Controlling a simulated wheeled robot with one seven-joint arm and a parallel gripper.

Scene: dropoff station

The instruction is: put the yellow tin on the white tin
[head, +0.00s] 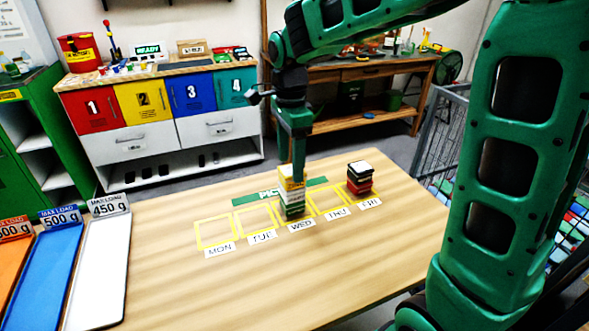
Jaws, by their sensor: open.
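A stack of small tins stands in the WED square on the wooden table. Darker and green tins (291,210) show lower down. My gripper (298,172) points straight down at the top of this stack. Its jaws are open, and a finger covers part of the upper tins. I cannot tell whether the fingers touch the yellow tin.
A second stack (360,178), with red and dark tins and a pale top, stands at FRI. The MON (215,232), TUE (255,219) and THU (329,200) squares look empty. Orange, blue and white (98,275) load trays lie at the left. The table's front is clear.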

